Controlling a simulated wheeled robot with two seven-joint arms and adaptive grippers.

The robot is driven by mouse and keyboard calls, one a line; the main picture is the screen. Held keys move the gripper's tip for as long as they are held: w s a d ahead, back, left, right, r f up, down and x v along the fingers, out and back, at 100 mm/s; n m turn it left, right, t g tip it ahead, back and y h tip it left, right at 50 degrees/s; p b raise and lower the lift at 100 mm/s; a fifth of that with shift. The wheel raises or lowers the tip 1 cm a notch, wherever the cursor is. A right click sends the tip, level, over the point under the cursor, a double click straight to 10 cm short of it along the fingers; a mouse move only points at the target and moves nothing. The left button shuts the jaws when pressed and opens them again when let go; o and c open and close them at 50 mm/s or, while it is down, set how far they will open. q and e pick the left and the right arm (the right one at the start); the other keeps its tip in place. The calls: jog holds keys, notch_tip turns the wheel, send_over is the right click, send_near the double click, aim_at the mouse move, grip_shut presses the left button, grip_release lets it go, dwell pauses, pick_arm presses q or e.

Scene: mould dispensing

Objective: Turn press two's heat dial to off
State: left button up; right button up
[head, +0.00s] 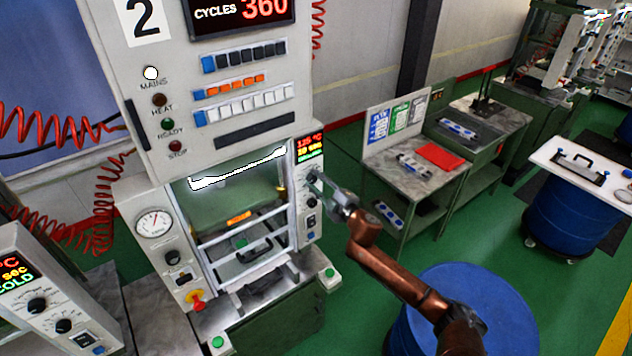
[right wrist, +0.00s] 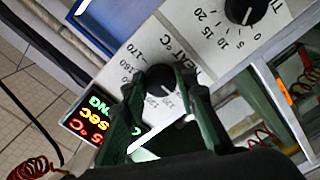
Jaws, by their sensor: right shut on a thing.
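Press two (head: 215,150) stands left of centre in the head view, with a large 2 on its top panel. My right gripper (head: 318,182) reaches in from the right to the control strip on its right side. In the right wrist view the black heat dial (right wrist: 160,79) sits on a white panel marked HEAT °C, with a numbered scale around it. My right gripper (right wrist: 158,84) has its fingers on both sides of this dial and is shut on it. The fingers hide part of the scale. My left gripper is not in view.
A second black dial (right wrist: 240,11) sits beside the heat dial. The lit readout (head: 310,147) is above the gripper. A blue drum (head: 470,300) stands under my right arm. A side table with a red folder (head: 440,156) stands to the right.

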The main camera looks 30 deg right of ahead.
jog(key=o, duration=1.2)
jog(key=shift+c, duration=0.2)
jog(key=shift+s, duration=0.1)
jog(key=s, duration=1.1)
jog(key=shift+s+d, duration=0.4)
jog(key=shift+d, duration=0.05)
